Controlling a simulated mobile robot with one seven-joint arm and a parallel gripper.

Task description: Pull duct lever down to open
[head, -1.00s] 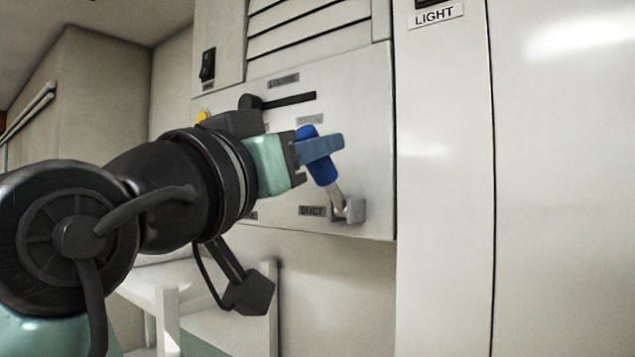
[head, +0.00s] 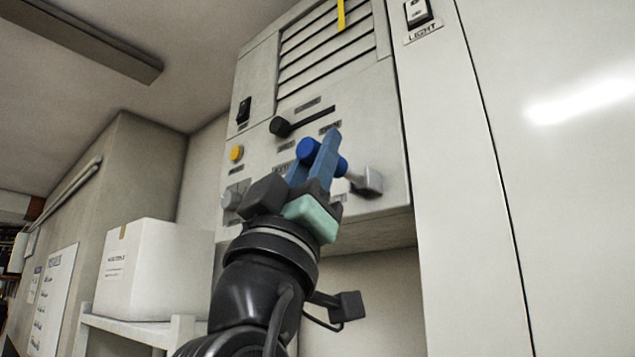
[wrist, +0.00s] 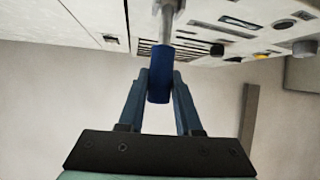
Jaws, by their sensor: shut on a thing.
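The duct lever has a blue grip (head: 306,148) and a pale metal shaft. Its shaft runs to a grey pivot block (head: 368,182) at the lower right of the panel. The lever slants up and left from the pivot, at a shallow angle. My gripper (head: 322,158) is shut on the blue grip, with one blue-grey finger crossing in front of it. In the wrist view the blue grip (wrist: 159,86) sits between both fingers (wrist: 160,76), and the shaft runs away toward the top. The duct label cannot be made out in the current head view.
The panel (head: 385,120) also carries a black lever (head: 305,121), a yellow button (head: 237,153), a black switch (head: 244,110) and a grey knob (head: 232,198). A light switch (head: 418,12) is at upper right. A white box (head: 150,270) stands on a shelf at left.

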